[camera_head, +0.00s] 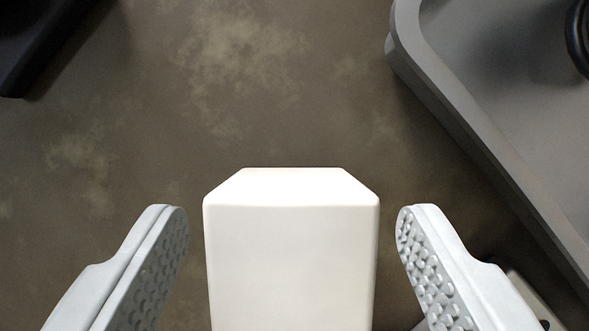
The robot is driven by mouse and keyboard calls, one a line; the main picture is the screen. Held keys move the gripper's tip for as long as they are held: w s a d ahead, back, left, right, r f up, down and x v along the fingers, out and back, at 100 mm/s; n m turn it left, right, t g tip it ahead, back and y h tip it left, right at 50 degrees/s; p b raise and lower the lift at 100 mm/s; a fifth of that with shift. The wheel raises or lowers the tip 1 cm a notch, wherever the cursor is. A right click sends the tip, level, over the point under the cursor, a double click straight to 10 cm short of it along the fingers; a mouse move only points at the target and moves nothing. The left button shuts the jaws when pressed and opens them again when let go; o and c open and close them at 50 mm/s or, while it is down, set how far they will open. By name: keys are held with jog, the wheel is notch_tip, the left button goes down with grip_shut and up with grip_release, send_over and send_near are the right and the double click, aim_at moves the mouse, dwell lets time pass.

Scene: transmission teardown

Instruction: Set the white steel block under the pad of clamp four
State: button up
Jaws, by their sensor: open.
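The white steel block (291,255) is at the bottom middle of the view, with a flat face and a sloped upper edge showing. Its lower part is cut off by the bottom of the picture. My gripper (291,225) is open, with one light grey finger on each side of the block. A gap shows between each studded finger pad and the block's sides. Clamp four and its pad cannot be made out in this view.
A grey tray (455,95) with a raised rim fills the right side, with a black round part (579,38) in its upper corner. A dark object (45,40) is at the top left. The mottled brown surface (240,80) between them is clear.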

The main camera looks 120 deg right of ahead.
aim_at(290, 281)
jog(key=shift+w+a+f, duration=0.1)
jog(key=shift+a+f, duration=0.1)
jog(key=shift+f, duration=0.35)
jog(key=shift+c, duration=0.3)
grip_shut()
jog(key=shift+r, duration=0.1)
notch_tip(290, 281, up, 10)
dwell(0.6)
